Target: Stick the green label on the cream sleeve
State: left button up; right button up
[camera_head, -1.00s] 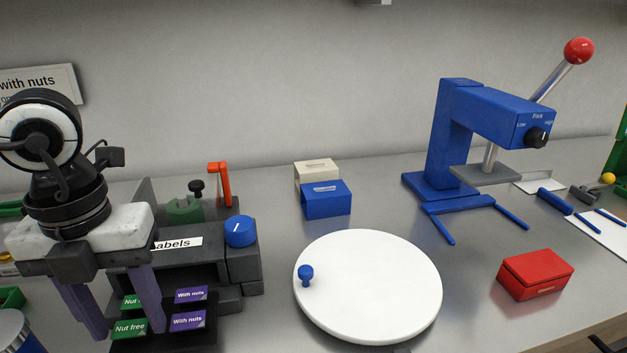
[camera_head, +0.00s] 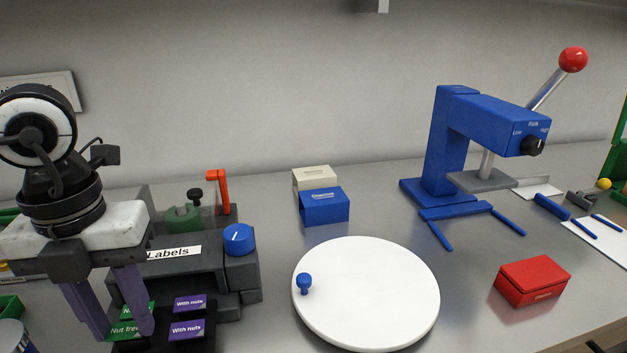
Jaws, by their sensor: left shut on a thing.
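My left gripper (camera_head: 126,335), with purple fingers, points down at the left over the black label tray. It is shut on a green "Nut free" label (camera_head: 122,329) at the front of the tray; the fingers partly cover it. Another green label (camera_head: 137,308) lies just behind, also partly hidden. The cream sleeve (camera_head: 314,175) appears as a small cream box at the back middle, partly hidden by a blue box (camera_head: 324,207). My right gripper is not in view.
Two purple "With nuts" labels (camera_head: 187,329) lie right of the green ones. The grey label dispenser (camera_head: 185,275) stands behind the tray. A white round turntable (camera_head: 375,290) with a blue knob, a red box (camera_head: 532,281) and a blue press (camera_head: 455,150) stand to the right.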

pick_arm(q)
jog(key=shift+r+p, duration=0.9)
jog(key=shift+r, duration=1.4)
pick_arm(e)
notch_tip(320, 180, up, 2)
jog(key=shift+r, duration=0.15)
pick_arm(q)
notch_tip(320, 180, down, 6)
jog(key=b, duration=0.2)
jog(key=shift+r+b, duration=0.1)
jog(key=shift+b, duration=0.25)
jog(key=shift+r+p, duration=0.55)
jog(key=shift+p, duration=0.4)
jog(key=shift+c, duration=0.3)
jog(key=shift+r+p, duration=0.35)
jog(key=shift+p, duration=0.1)
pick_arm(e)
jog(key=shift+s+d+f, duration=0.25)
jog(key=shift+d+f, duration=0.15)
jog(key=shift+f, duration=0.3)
pick_arm(q)
jog(key=shift+f, duration=0.1)
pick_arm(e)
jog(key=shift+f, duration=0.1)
